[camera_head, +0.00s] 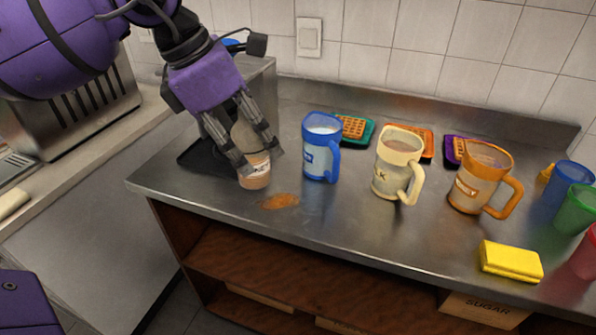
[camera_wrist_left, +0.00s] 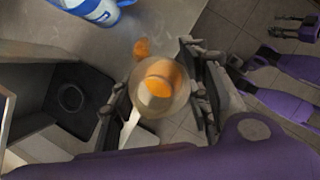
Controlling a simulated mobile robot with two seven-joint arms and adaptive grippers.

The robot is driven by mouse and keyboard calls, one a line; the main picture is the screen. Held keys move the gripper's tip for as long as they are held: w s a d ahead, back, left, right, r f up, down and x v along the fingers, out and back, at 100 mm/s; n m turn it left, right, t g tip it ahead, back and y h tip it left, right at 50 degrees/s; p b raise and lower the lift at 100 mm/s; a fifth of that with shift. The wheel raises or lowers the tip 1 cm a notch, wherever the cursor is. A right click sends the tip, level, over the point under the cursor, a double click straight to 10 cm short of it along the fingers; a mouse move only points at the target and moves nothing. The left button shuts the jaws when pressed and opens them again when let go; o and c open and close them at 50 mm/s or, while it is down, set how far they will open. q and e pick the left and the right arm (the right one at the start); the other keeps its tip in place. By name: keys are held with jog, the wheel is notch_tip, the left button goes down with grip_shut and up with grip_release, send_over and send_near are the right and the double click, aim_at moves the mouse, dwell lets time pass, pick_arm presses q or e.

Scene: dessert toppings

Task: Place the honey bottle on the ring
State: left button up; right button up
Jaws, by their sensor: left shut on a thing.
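The honey bottle (camera_head: 255,180), clear with a pale label and amber contents, is between the fingers of my left gripper (camera_head: 255,158), which is shut on it. The bottle is over the counter's left front part; I cannot tell whether its base touches. In the left wrist view the bottle (camera_wrist_left: 160,88) shows from above between the fingers of the left gripper (camera_wrist_left: 165,92). The ring (camera_wrist_left: 70,97) is a dark circle on a black tray, left of the bottle there. In the head view the gripper hides part of this tray (camera_head: 196,158). My right gripper (camera_wrist_left: 299,26) appears small at the wrist view's upper right.
A brown-orange spill (camera_head: 279,201) lies on the counter beside the bottle. A blue mug (camera_head: 321,160), a cream mug (camera_head: 390,178) and an orange mug (camera_head: 472,190) stand to the right. Waffle trays are behind them. A yellow sponge (camera_head: 510,261) lies near the front edge.

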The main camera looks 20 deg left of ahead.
pick_arm(q)
jog(key=shift+w+r+n, duration=0.1)
jog(key=shift+r+n, duration=0.25)
jog(key=shift+n, duration=0.05)
jog(key=shift+w, duration=0.2)
jog(key=w+f, duration=0.6)
jog(key=w+f+p, duration=0.1)
jog(key=w+f, duration=0.5)
jog(key=w, duration=0.1)
jog(key=shift+w+f, duration=0.2)
jog(key=shift+w, duration=0.05)
jog(key=shift+f, duration=0.5)
jog(key=o, duration=1.3)
jog(key=shift+c, duration=0.2)
jog(key=shift+o, duration=0.3)
pick_arm(e)
jog(key=shift+d+r, duration=0.15)
jog(key=shift+r, duration=0.35)
